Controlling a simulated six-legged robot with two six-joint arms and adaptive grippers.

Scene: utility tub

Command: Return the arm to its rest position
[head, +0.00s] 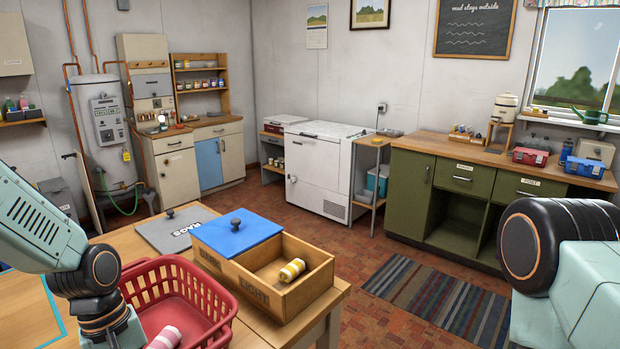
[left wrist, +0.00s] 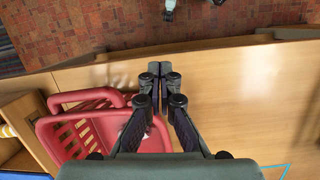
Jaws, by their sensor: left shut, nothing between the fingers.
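My left arm (head: 45,225) comes in from the left in the head view, and its wrist is in front of the red basket (head: 218,300). In the left wrist view my left gripper (left wrist: 160,72) is shut with nothing between its fingers. It shows over the wooden table (left wrist: 235,100), just right of the red basket (left wrist: 85,130). My right arm (head: 570,260) is at the right edge of the head view, and its gripper is out of sight. A pink-and-white striped roll (head: 165,338) lies in the basket, partly cut off by the frame.
A wooden box (head: 305,300) holds a yellow-and-white striped roll (head: 292,270) in its open part. A blue lid (head: 236,233) covers the other part. Green cabinets (head: 405,195) stand across the room.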

